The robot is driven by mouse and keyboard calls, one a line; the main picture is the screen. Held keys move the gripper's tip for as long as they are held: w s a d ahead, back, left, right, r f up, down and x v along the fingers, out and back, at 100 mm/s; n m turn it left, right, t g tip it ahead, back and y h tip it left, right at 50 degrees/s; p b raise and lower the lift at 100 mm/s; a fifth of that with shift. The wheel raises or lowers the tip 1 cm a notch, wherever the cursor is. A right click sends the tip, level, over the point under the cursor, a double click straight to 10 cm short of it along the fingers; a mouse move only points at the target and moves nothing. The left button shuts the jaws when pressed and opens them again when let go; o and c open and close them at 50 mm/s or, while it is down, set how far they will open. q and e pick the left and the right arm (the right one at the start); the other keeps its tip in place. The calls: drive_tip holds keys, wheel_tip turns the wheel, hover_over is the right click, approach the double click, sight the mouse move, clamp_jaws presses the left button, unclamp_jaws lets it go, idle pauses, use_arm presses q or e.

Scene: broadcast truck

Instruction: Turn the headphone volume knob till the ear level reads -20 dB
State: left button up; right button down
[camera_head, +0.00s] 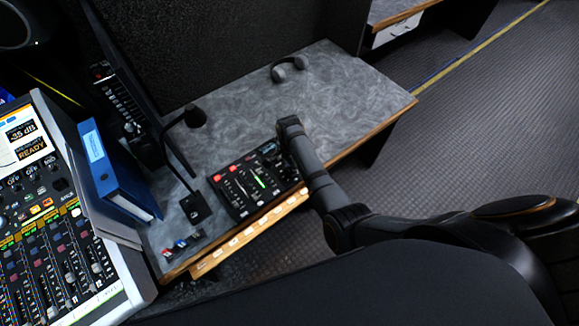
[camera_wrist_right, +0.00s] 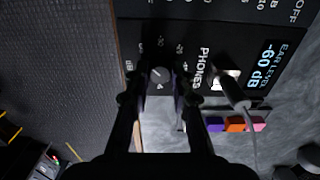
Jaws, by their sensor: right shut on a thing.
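The headphone volume knob (camera_wrist_right: 158,75) is a small dark round knob with a light mark, beside the word PHONES on a black panel (camera_wrist_right: 222,40). The ear level display (camera_wrist_right: 268,65) reads -60 dB in the right wrist view. My right gripper (camera_wrist_right: 160,84) is shut on the knob, one finger on each side. In the head view my right arm reaches to the black control box (camera_head: 242,198), with the gripper (camera_head: 290,130) at its right end; the knob is hidden there. My left gripper is not in view.
A gooseneck microphone (camera_head: 195,117) and blue binder (camera_head: 117,175) stand left of the box. A plug (camera_wrist_right: 232,92) with a cable sits beside PHONES. A large mixing console (camera_head: 60,240) fills the left; its screen reads -35 dB.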

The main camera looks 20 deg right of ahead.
drive_tip(key=m+p, duration=0.2)
drive_tip(key=shift+r+m, duration=0.1)
drive_tip(key=shift+m, duration=0.3)
drive_tip(key=shift+m+p, duration=0.55)
drive_tip(key=shift+m, duration=0.85)
drive_tip(key=c, duration=1.1)
unclamp_jaws()
drive_tip(key=shift+c, duration=0.2)
